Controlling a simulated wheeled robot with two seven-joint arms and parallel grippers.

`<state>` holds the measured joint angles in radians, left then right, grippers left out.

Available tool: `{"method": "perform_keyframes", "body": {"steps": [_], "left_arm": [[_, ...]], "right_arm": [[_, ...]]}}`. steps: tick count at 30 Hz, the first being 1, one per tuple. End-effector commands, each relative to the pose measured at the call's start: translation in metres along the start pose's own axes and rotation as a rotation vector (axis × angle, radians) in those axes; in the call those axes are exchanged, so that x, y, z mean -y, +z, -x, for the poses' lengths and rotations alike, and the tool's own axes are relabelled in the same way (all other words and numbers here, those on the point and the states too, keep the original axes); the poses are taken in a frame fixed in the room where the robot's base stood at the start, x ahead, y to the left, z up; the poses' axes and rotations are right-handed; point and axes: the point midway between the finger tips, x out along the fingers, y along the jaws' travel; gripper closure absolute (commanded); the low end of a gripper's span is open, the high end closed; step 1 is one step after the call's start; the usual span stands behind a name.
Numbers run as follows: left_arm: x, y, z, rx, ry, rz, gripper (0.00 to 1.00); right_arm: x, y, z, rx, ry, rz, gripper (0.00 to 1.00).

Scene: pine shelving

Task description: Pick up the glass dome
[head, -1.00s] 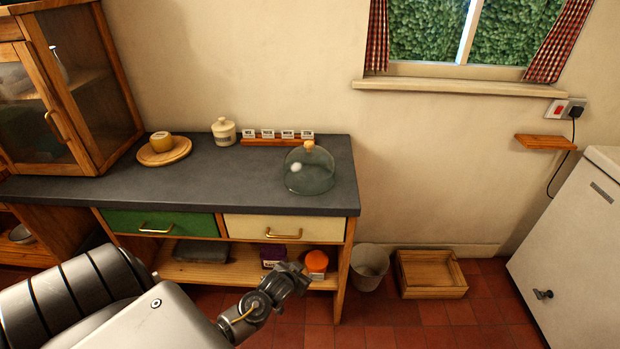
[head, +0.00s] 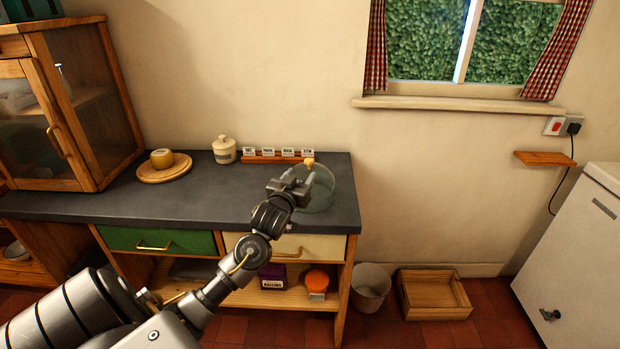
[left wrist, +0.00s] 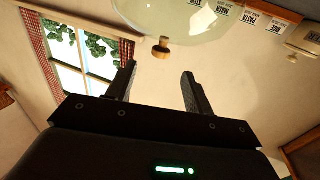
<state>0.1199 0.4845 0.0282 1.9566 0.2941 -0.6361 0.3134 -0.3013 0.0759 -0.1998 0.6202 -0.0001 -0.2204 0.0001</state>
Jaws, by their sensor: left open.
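The glass dome (head: 321,192) stands on the dark countertop near its right end. It is clear glass with a small wooden knob (head: 309,162) on top. My left gripper (head: 288,184) is in front of the dome in the head view and hides its left part. In the left wrist view the dome (left wrist: 175,15) appears upside down at the top edge, its knob (left wrist: 161,47) beyond the open fingertips (left wrist: 160,68). The fingers are apart with nothing between them. I cannot tell the exact gap to the dome. My right gripper is not in view.
A wooden rack with several small label cards (head: 265,158) stands behind the dome. A lidded jar (head: 224,150) and a round board (head: 178,174) with a yellow item stand left on the countertop (head: 225,197). A glazed cabinet (head: 90,110) is at far left. The wall limits room behind.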

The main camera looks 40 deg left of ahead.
Motion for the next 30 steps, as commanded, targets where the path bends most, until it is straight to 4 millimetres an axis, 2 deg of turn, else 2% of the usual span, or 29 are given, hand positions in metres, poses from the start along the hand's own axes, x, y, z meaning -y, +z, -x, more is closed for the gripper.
{"method": "perform_keyframes", "body": {"steps": [3,6,14,24,30], "left_arm": [[0.000,-0.002,-0.021,0.001,0.000,-0.001,0.48],[0.000,-0.001,-0.033,0.001,0.000,-0.001,0.48],[0.000,0.000,-0.042,0.002,0.001,-0.001,0.48],[0.002,0.000,-0.084,0.002,0.000,-0.001,0.48],[0.002,0.002,-0.092,0.002,0.001,-0.001,0.48]], "right_arm": [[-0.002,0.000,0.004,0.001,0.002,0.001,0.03],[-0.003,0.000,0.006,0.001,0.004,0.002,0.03],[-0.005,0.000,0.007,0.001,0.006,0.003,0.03],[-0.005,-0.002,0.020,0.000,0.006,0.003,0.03],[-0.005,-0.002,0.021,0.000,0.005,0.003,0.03]]}}
